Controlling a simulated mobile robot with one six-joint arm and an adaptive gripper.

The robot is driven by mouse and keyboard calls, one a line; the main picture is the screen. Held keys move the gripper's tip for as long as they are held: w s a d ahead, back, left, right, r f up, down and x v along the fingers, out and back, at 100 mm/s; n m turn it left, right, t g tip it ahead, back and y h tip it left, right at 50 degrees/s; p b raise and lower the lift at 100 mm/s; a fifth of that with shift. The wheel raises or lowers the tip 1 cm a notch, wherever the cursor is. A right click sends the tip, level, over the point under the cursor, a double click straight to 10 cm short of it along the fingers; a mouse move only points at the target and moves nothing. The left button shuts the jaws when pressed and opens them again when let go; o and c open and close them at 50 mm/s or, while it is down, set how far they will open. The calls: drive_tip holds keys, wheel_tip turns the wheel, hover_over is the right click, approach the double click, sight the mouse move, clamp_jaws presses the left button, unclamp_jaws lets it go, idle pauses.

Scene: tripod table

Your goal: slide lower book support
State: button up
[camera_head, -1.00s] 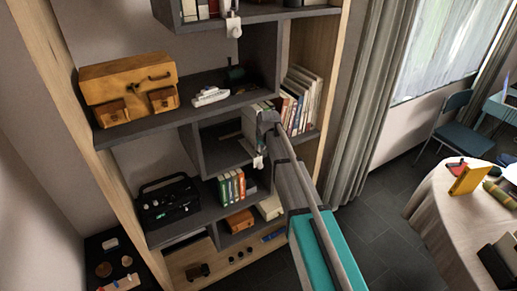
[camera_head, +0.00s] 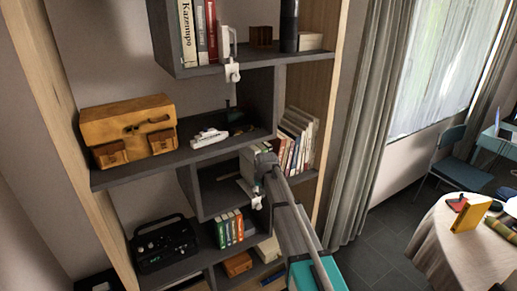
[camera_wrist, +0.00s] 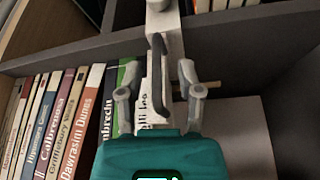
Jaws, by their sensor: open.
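The lower book support (camera_head: 257,199) is a white clip-like piece at the front edge of a middle shelf. In the wrist view the white support (camera_wrist: 163,25) lies across the dark shelf edge, with a narrow upright handle (camera_wrist: 158,70) reaching down from it. My gripper (camera_wrist: 158,93) is open, one finger on each side of this handle; I cannot tell whether either touches it. Books stand behind and to the left of the fingers. The upper book support (camera_head: 232,66) hangs from a higher shelf. In the head view my arm partly covers the area beside the lower support.
Dark shelf boards (camera_wrist: 240,40) run close above my gripper in the wrist view. A row of books (camera_wrist: 60,125) is on the left. A round table (camera_head: 460,235) stands at the right.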

drive_tip(key=s+d+f+m+g+b, duration=0.1)
drive_tip(key=s+d, duration=0.5)
drive_tip(key=s, duration=0.4)
drive_tip(key=s+d+f+m+g+h+b, duration=0.1)
drive_tip(key=s+d, duration=0.4)
drive_tip(key=s, duration=0.6)
drive_tip(key=s+d+f+m+g+b, duration=0.1)
drive_tip(key=s+d+f+m+g, duration=0.1)
drive_tip(key=s+d, duration=0.4)
drive_tip(key=s+f, duration=0.1)
drive_tip(key=s, duration=0.4)
drive_tip(key=shift+d+h, duration=0.3)
drive_tip(key=shift+d, duration=0.05)
idle(0.4)
